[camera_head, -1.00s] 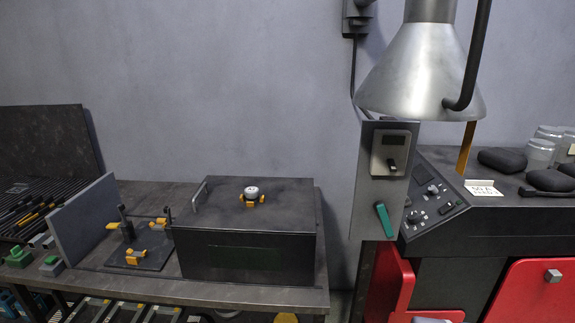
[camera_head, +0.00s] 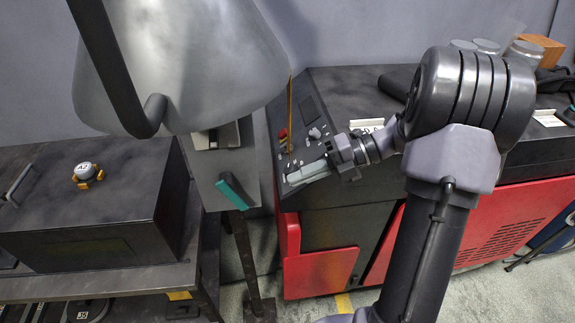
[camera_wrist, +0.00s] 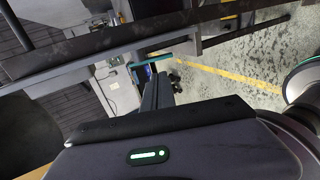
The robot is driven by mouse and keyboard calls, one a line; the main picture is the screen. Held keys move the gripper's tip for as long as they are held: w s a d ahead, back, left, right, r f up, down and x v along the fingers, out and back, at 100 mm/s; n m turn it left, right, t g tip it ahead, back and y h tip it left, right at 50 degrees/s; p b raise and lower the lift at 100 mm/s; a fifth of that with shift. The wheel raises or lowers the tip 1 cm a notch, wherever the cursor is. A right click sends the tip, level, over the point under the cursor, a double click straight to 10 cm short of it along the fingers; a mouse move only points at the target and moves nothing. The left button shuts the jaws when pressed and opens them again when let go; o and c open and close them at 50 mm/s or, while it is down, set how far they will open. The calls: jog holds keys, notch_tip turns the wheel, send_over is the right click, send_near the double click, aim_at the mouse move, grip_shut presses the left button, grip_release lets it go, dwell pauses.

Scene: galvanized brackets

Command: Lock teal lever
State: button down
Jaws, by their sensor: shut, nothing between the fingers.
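The teal lever (camera_head: 233,193) is on the lower part of a grey upright panel (camera_head: 208,173). It slants down to the right in the head view. Above it on the panel is a pale metal plate, partly covered by the metal hood. My gripper (camera_head: 291,181) is shut and empty, to the right of the lever and apart from it. It points left in front of the black control console. In the wrist view, a thin teal strip shows beyond my gripper (camera_wrist: 152,78); I cannot tell whether it is the lever.
The metal hood (camera_head: 180,70) and its dark pipe hang in front of the panel's top. The sloped console (camera_head: 330,110) with knobs stands behind my gripper. A dark box (camera_head: 90,210) with a white-topped knob (camera_head: 88,173) sits on the bench at left.

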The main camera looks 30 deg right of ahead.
aim_at(244, 203)
jog(key=b+x, duration=0.3)
jog(key=x, duration=0.7)
jog(key=shift+a+f+b, duration=0.2)
jog(key=shift+f+b, duration=0.1)
jog(key=shift+b, duration=0.05)
jog(key=shift+w+a+f, duration=0.15)
jog(key=shift+w+a, duration=0.15)
jog(key=shift+a, duration=0.25)
jog(key=shift+a+f+t+y, duration=0.3)
jog(key=shift+f+y, duration=0.05)
jog(key=shift+y, duration=0.25)
jog(key=shift+w+a+f+p, duration=0.1)
jog(key=shift+w+p, duration=0.1)
jog(key=shift+p, duration=0.75)
jog(key=shift+a+f, duration=0.1)
jog(key=shift+f, duration=0.2)
